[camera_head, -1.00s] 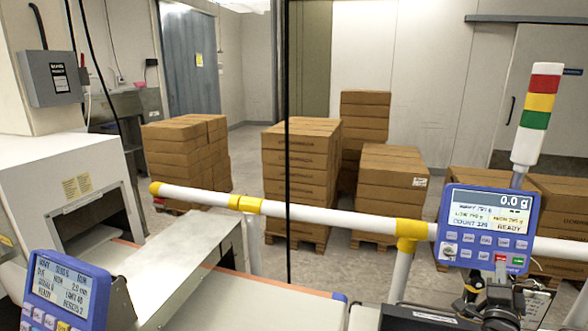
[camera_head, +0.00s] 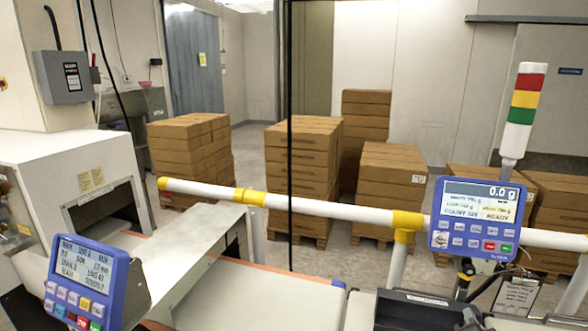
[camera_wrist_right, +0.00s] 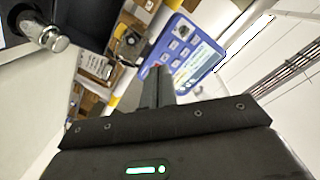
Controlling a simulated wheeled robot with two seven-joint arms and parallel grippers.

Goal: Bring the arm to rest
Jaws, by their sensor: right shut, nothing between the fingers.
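My right gripper (camera_wrist_right: 160,75) shows in the right wrist view, with its two dark fingers together and nothing between them. Past the fingertips in that view is a blue display unit (camera_wrist_right: 190,52); whether they touch it I cannot tell. In the head view the same unit (camera_head: 476,218) stands at the right beside a white rail, reading 0.0 g and READY. Around the bottom right of that view, dark parts are cut off by the frame, and the fingers cannot be made out clearly there. My left gripper is in neither view.
A second blue control panel (camera_head: 84,285) stands at the lower left, near a white machine housing (camera_head: 60,170). The belt (camera_head: 255,297) is bare where visible. A white and yellow rail (camera_head: 330,211) crosses behind it. A signal tower (camera_head: 523,110) and stacked cartons (camera_head: 300,175) stand beyond.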

